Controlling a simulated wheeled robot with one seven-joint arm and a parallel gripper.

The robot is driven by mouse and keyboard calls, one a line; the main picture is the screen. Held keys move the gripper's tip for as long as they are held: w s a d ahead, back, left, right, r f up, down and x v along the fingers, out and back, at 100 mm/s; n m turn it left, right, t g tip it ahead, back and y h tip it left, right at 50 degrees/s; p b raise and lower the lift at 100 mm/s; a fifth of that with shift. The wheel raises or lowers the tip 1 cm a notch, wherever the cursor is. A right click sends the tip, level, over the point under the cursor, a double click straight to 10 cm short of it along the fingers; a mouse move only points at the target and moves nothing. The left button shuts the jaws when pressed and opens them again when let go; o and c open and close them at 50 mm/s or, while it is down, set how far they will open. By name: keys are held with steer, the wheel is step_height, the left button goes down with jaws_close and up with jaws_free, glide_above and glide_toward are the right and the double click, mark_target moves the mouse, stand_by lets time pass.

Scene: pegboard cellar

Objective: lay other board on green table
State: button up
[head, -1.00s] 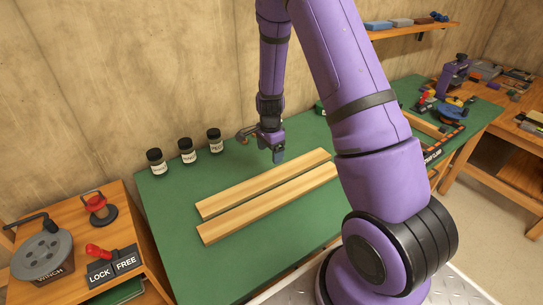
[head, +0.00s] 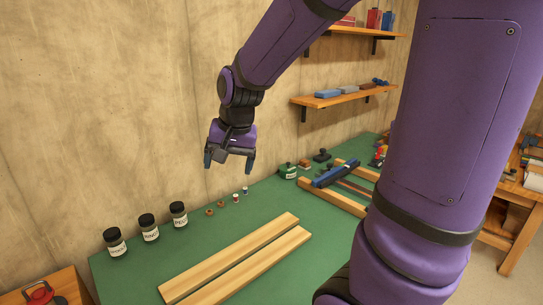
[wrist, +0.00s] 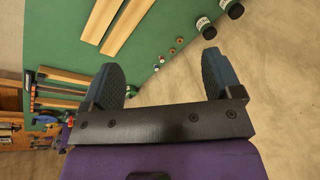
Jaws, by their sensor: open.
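Two light wooden boards lie side by side on the green table (head: 200,225): the back board (head: 235,256) and the front board (head: 262,268), with a narrow gap between them. In the wrist view the boards show at the top, one (wrist: 100,20) beside the other (wrist: 127,27). My gripper (head: 229,164) is open and empty, raised above the back part of the table near the wall. In the wrist view its two fingers (wrist: 163,84) stand wide apart with nothing between them.
Several black-capped jars (head: 149,228) stand along the back edge, left of small rings and pots (head: 221,204). A green tin (head: 288,171) and a wooden frame with a blue clamp (head: 336,173) are farther right. Shelves (head: 345,95) hang on the wall.

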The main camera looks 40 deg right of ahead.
steer(key=s+a+r+n+t, duration=0.1)
steer(key=s+r+n, duration=0.2)
steer(key=s, duration=0.5)
steer(key=s+a+r+n+t, duration=0.1)
steer(key=s+r+n, duration=0.3)
steer(key=s, duration=0.5)
steer(key=shift+s+a+r+n+h, duration=0.15)
steer(key=shift+a+r+n+h, duration=0.2)
steer(key=shift+r, duration=0.2)
